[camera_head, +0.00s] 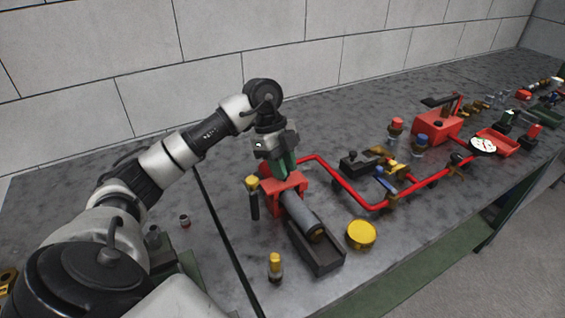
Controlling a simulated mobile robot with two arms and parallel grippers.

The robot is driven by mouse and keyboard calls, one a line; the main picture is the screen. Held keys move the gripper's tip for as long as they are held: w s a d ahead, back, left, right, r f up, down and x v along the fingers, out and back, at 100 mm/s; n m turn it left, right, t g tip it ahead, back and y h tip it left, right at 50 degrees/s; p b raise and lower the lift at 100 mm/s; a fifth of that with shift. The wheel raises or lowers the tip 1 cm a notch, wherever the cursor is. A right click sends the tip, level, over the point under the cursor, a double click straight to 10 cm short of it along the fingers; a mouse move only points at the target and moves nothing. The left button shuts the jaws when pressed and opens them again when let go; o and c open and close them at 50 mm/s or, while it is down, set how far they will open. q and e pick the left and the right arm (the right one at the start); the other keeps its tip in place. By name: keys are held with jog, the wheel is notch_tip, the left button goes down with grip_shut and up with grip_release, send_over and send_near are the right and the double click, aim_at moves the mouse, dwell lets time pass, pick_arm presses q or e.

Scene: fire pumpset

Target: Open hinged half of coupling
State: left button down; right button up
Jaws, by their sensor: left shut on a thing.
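A red coupling block (287,187) stands on the grey table, at the end of a red pipe and of a grey cylinder (301,214). My left gripper (284,172) comes down on the block from above, its dark green fingers at its top. It is shut on the upper part of the coupling, which I take to be the hinged half. The fingers hide much of that part, so I cannot tell how far the half is open. My right gripper is not in view.
The cylinder lies over a dark open tray (315,252). A yellow-topped post (252,188), a yellow round cap (361,234) and a small yellow-topped piece (275,266) stand close by. The table is clear behind the arm.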

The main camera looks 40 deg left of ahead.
aim_at(301, 175)
pick_arm(q)
jog(key=w+r+g+p, duration=0.1)
jog(key=p, duration=0.3)
jog(key=w+d+r+g+y+p, duration=0.1)
jog(key=g+p, duration=0.1)
jog(key=p, duration=0.2)
jog(key=shift+w+n, duration=0.3)
jog(key=shift+n, duration=0.1)
jog(key=g+p, duration=0.1)
jog(key=w+g+y+p, duration=0.1)
jog(key=p, duration=0.1)
jog(key=shift+w+d+f, duration=0.15)
jog(key=shift+w+d, duration=0.15)
jog(key=shift+d, duration=0.05)
jog(key=shift+w+f+n+g+p, duration=0.1)
jog(key=shift+n+g+p, duration=0.2)
jog(key=shift+g+p, duration=0.1)
jog(key=c, duration=0.9)
grip_release()
jog(key=shift+f, duration=0.1)
jog(key=shift+c, duration=0.2)
jog(key=v, duration=1.1)
jog(key=shift+d+p, duration=0.25)
jog(key=shift+p, duration=0.1)
